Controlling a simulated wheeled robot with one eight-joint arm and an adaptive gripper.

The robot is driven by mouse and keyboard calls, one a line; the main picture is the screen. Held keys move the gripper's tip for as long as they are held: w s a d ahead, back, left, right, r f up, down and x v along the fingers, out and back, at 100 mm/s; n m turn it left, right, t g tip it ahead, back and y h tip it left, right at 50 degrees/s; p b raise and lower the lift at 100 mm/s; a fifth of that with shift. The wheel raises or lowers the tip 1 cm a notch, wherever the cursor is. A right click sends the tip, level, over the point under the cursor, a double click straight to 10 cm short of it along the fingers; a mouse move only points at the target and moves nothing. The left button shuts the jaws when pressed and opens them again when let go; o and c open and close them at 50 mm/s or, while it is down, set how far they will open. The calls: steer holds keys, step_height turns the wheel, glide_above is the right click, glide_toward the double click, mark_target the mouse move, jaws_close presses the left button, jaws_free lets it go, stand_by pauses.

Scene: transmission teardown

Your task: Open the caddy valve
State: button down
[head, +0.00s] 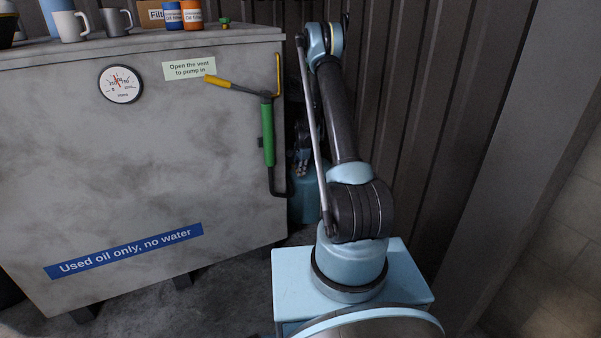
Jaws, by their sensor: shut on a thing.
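A blue caddy (305,200) stands on the floor in the gap between the grey oil tank and the corrugated wall. Only part of it shows, past the tank's right edge and behind my arm. My gripper (301,168) points down at the top of the caddy and is small and dark in this view. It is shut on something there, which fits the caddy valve. The valve itself is too small and shaded to make out, so I cannot tell how far it is turned.
The grey used-oil tank (150,170) fills the left. Its green hand pump (268,135) with a yellow handle (231,84) is on the right side, near my arm. A gauge (120,84) is on its front. Mugs (70,26) and filter cans (191,14) stand on top. The corrugated wall (430,100) is close behind.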

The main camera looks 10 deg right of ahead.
steer(key=shift+a, duration=0.1)
steer(key=c, duration=1.5)
jaws_free()
steer(key=shift+c, duration=0.2)
steer(key=shift+r, duration=0.1)
step_height(320, 180, up, 12)
steer(key=s, duration=0.1)
steer(key=shift+s+d+f, duration=0.25)
steer(key=shift+s+d, duration=0.05)
steer(key=shift+s, duration=0.1)
